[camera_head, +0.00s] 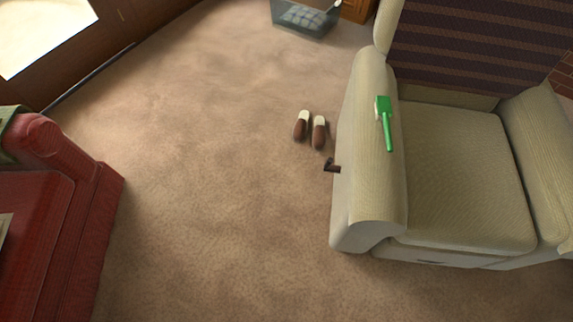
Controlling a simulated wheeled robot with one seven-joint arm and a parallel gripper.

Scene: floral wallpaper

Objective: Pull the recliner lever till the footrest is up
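The cream recliner (465,165) stands at the right, with a dark striped back. Its lever (332,166) is a small dark handle that sticks out from the outer side of the left armrest (368,165). The footrest is not raised; the recliner's front below the seat looks flat, with a panel (440,256) low down. My gripper is not in view, and nothing touches the lever.
A green fly swatter or brush (387,125) lies on the left armrest. A pair of slippers (311,130) is on the carpet near the lever. Open carpet (220,190) lies between.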

